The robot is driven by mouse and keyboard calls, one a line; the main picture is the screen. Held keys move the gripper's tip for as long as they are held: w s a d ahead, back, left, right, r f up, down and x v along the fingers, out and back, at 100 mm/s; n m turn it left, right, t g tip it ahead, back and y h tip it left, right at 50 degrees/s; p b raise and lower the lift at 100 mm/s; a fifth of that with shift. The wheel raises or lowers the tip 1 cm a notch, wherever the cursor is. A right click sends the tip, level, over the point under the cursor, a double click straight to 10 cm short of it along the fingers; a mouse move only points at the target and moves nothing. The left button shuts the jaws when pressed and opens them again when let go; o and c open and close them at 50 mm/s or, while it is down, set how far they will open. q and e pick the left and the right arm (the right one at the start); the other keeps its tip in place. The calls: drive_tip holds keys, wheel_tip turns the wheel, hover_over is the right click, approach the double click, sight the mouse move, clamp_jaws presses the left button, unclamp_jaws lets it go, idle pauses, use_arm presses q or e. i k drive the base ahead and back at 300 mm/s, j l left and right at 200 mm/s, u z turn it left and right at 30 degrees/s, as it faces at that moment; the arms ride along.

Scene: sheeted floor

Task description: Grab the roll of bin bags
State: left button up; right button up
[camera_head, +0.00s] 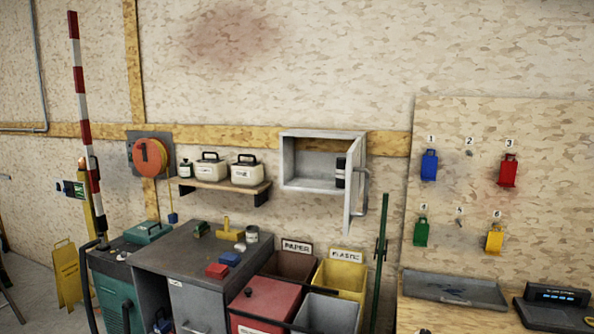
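I cannot clearly make out a roll of bin bags in the head view. A small dark green item (201,229) lies at the back left of the grey workbench top (165,255); it is too small to tell what it is. A grey wall cabinet (284,160) hangs with its door (354,190) swung open, and a dark object (340,173) shows at the door's edge. Neither of my grippers is in view.
On the bench are a yellow tool (228,231), tin (251,234), blue block (229,259) and red block (217,270). Bins, including a yellow one (343,277), stand right of it. A shelf (222,186) holds containers. Coloured tags hang on the right board (460,200).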

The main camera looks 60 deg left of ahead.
sight(340, 161)
drive_tip(key=k+j+u, duration=0.1)
drive_tip(key=j+u, duration=0.2)
drive_tip(key=k+j+u, duration=0.1)
drive_tip(key=j+u, duration=0.5)
drive_tip(key=k+j+u, duration=0.25)
drive_tip(key=u, duration=0.15)
drive_tip(key=i+j+u, duration=0.15)
drive_tip(key=i+j, duration=0.35)
drive_tip(key=i, duration=0.15)
